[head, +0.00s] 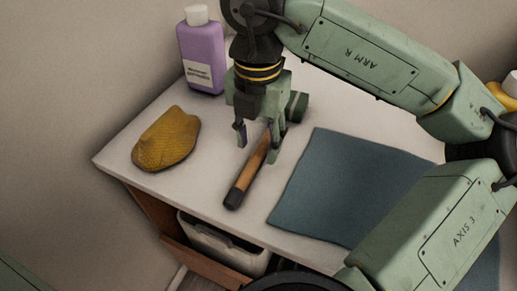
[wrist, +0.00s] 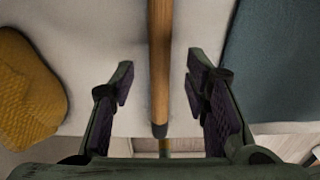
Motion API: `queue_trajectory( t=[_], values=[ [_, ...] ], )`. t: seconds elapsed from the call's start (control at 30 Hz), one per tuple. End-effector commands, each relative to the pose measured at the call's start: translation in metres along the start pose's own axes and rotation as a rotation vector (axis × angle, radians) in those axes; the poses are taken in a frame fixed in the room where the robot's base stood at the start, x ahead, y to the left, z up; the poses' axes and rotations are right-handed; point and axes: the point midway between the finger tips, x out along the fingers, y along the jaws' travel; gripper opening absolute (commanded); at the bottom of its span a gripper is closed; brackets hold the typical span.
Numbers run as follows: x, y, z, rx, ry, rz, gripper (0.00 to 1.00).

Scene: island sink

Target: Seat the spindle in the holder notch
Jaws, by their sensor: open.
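The spindle (head: 251,171) is a wooden rod with a dark end. It lies on the white counter in the head view, its dark end toward the front edge. In the wrist view the spindle (wrist: 160,70) runs down the middle, between the two fingers and apart from both. My gripper (head: 257,150) points down over the far part of the spindle, which it partly hides. My gripper (wrist: 160,85) is open and holds nothing. I cannot make out a holder with a notch in either view.
A yellow textured cloth or sponge (head: 167,139) lies to the left. A purple bottle (head: 202,57) stands at the back left. A blue-grey mat (head: 345,185) covers the right side. A grey bin (head: 222,244) sits below the counter's front edge. Bare counter flanks the spindle.

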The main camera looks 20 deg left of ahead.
Motion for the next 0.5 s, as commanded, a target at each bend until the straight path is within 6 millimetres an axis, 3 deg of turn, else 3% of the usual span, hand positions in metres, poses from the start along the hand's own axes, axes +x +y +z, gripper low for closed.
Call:
queue_trajectory(
  t=[0.2,0.43,0.5],
  values=[
    [0.022,0.0,0.0,0.0,0.001,0.001,0.42],
    [0.024,0.0,0.0,0.0,-0.001,0.0,0.42],
    [0.024,0.0,0.0,0.0,-0.001,0.0,0.38]
  ],
)
